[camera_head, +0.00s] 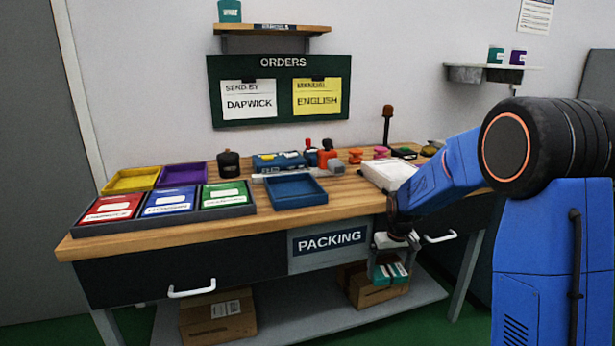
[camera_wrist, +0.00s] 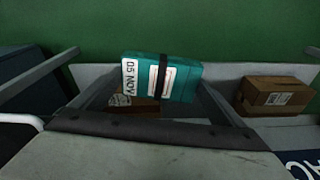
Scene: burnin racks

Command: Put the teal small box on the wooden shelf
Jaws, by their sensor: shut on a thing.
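The teal small box (camera_wrist: 188,72) is between the fingers of my gripper (camera_wrist: 158,92) in the wrist view. It has a white label reading 05 NOV, another pale label and a dark strap. In the head view my gripper (camera_head: 391,258) points down in front of the bench, low beside the PACKING sign. The teal box (camera_head: 385,273) shows at its fingertips, partly hidden by the fingers. The wooden shelf (camera_head: 300,29) is on the wall above the ORDERS board, far up and left of my gripper. A teal container (camera_head: 230,12) stands on its left end.
The bench top (camera_head: 345,205) carries colored trays, a blue tray (camera_head: 297,192), a white tray and tools. Cardboard boxes (camera_head: 218,316) stand on the grey lower shelf (camera_head: 300,322). A grey wall shelf (camera_head: 485,74) holds two containers. The wooden shelf's middle and right look mostly clear.

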